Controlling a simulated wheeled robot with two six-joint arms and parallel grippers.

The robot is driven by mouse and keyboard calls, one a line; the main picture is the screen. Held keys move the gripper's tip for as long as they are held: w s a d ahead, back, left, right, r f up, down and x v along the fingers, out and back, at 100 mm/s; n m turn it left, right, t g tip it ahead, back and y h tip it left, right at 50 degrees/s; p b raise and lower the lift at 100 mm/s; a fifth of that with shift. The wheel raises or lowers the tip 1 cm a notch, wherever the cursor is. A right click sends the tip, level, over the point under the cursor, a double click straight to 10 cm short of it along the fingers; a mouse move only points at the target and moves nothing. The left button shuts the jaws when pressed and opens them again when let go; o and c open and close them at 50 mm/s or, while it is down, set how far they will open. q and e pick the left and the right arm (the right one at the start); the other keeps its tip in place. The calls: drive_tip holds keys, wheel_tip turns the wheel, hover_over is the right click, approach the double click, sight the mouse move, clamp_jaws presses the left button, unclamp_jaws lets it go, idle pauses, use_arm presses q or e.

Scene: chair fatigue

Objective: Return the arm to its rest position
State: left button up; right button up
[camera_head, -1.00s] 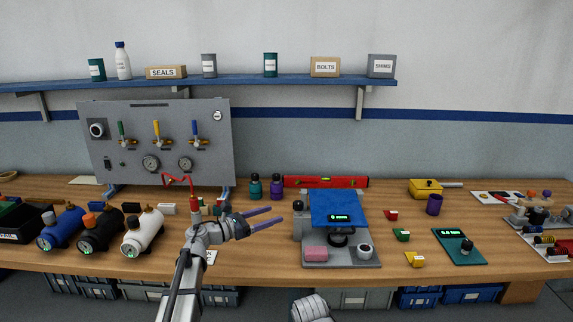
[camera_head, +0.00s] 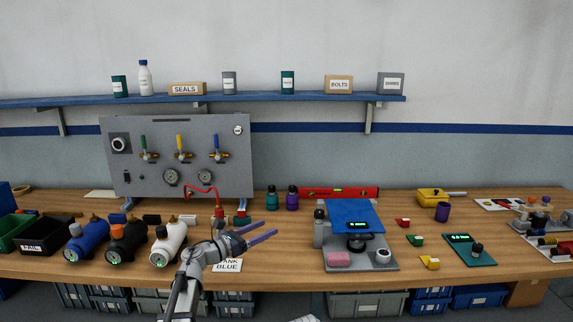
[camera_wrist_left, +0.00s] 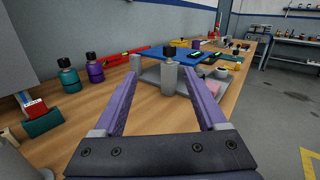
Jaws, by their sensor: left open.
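My left gripper (camera_head: 260,234) has purple fingers and is held above the front of the wooden bench (camera_head: 290,262), between the white tank and the blue-topped test rig. Its fingers are apart with nothing between them; in the left wrist view the gripper (camera_wrist_left: 160,108) also shows open and empty. The fingers point toward a grey cylinder (camera_wrist_left: 169,78) beside the test rig (camera_head: 355,215), apart from it. My left arm comes up from the bottom of the head view. My right gripper does not show.
A white tank (camera_head: 172,240), a black tank (camera_head: 126,240) and a blue tank (camera_head: 88,240) lie left of the gripper. A gauge panel (camera_head: 225,130) stands behind. Teal (camera_head: 270,200) and purple (camera_head: 292,200) bottles stand at the back.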

use_arm(q)
drive_tip(key=w+a+r+n+t+y+p, duration=0.15)
drive_tip(key=n+t+y, duration=0.3)
drive_tip(key=n, duration=0.45)
drive_tip(key=a+r+n+t+y+p, duration=0.1)
drive_tip(key=a+r+n+t+y, duration=0.15)
drive_tip(key=n+y, duration=0.5)
drive_tip(key=s+f+n+g+y+p, duration=0.4)
drive_tip(key=s+f+n+g, duration=0.6)
drive_tip(key=s+f+n, duration=0.85)
drive_tip(key=s+d+f+n+g, duration=0.1)
drive_tip(key=s+d+n+g, duration=0.1)
drive_tip(key=s, duration=0.7)
drive_tip(key=s+d+f+n+g, duration=0.1)
drive_tip(key=s+d+n+g, duration=0.2)
drive_tip(key=s+g, duration=0.3)
drive_tip(key=s+n, duration=0.1)
drive_tip(key=s, duration=0.3)
drive_tip(key=shift+n+g, duration=0.4)
drive_tip(key=shift+s, duration=0.1)
